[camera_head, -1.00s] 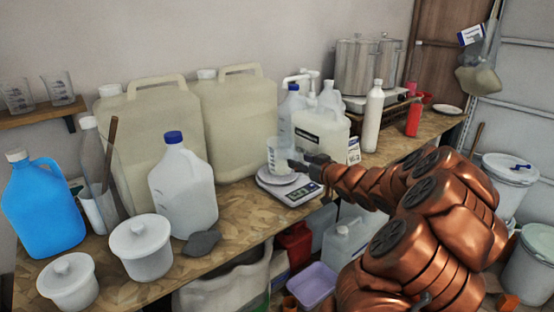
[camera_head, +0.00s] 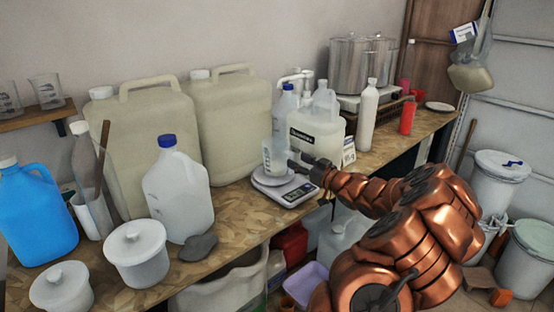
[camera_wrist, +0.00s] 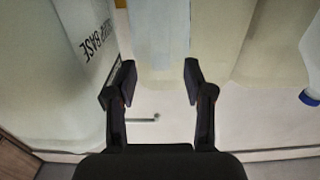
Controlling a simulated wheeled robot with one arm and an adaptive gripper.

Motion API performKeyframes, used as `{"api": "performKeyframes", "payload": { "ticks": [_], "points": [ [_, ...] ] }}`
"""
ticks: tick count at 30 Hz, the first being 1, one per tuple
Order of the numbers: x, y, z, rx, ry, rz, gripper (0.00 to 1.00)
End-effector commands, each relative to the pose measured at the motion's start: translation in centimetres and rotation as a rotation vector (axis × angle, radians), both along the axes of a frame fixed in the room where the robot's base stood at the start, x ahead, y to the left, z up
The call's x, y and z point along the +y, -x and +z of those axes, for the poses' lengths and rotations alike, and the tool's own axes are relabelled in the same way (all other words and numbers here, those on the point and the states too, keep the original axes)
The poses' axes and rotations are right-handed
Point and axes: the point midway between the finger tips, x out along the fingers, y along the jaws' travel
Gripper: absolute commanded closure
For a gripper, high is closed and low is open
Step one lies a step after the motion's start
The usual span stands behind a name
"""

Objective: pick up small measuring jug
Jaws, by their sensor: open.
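The small measuring jug (camera_head: 271,158) is pale and translucent. It stands upright on the round pan of the digital scale (camera_head: 288,189), near the middle of the bench. My gripper (camera_head: 294,160) reaches it from the right, with its fingertips right beside the jug. In the wrist view my gripper (camera_wrist: 158,80) is open. A pale bluish translucent shape, which looks like the jug (camera_wrist: 160,28), lies beyond and between the two fingertips. I cannot tell whether either finger touches it.
A labelled white canister (camera_head: 318,138) stands close behind the gripper. Large beige canisters (camera_head: 230,120) and a blue-capped jug (camera_head: 180,195) stand left of the scale. Lidded pots (camera_head: 138,253) are at the front left. Other measuring jugs (camera_head: 46,92) sit on the wall shelf.

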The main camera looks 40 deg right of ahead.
Motion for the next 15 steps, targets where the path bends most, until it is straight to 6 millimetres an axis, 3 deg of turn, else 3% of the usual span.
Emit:
{"api": "performKeyframes", "payload": {
  "ticks": [15],
  "points": [
    [0.0, -4.0, -0.4, 0.000, -0.001, 0.003, 0.48]
  ]
}}
